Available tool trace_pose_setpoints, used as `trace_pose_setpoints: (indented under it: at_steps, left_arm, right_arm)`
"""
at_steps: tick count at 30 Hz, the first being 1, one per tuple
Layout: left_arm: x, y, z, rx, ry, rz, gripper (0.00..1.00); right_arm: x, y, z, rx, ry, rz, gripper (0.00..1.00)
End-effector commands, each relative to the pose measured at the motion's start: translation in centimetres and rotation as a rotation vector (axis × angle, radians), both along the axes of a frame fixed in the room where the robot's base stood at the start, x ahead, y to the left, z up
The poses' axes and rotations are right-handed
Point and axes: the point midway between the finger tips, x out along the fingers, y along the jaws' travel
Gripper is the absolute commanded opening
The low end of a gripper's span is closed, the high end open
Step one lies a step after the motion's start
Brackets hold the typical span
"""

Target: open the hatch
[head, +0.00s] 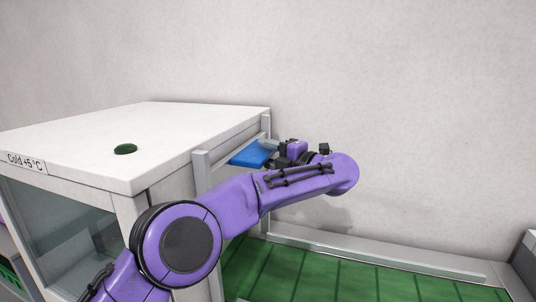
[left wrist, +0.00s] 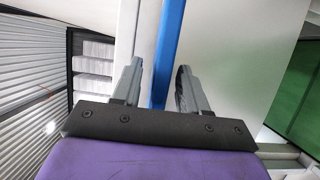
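The hatch appears as a flat blue panel (head: 248,157) between grey upright rails on the right side of the white cold cabinet (head: 150,187). My left gripper (head: 268,145) is at the panel's upper right in the head view, partly hidden by its own wrist. In the left wrist view the blue panel (left wrist: 171,40) shows as a narrow upright strip. It runs down between the two grey fingers of my left gripper (left wrist: 158,85), which are apart with a gap on each side of it. I cannot tell whether its edge lies fully between the fingertips. My right gripper is out of view.
A green segmented surface (head: 310,275) with a pale rail (head: 370,256) lies to the right. A plain wall stands behind.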

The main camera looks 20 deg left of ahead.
Motion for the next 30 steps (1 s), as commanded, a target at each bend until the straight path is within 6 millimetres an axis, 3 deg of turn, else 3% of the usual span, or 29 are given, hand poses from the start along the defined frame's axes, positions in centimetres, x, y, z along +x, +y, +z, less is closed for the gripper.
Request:
trace_pose_setpoints:
  at_steps: [5,18,30]
  left_arm:
    - [-0.2,-0.5,-0.1,0.0,0.0,-0.001,0.43]
    - [-3.9,-8.7,-0.2,0.001,-0.003,-0.001,0.43]
    - [-4.4,-9.6,0.0,0.0,0.0,0.0,0.43]
  right_arm:
    - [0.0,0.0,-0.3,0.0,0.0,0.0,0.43]
    - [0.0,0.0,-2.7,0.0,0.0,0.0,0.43]
    - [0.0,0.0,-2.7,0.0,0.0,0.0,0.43]
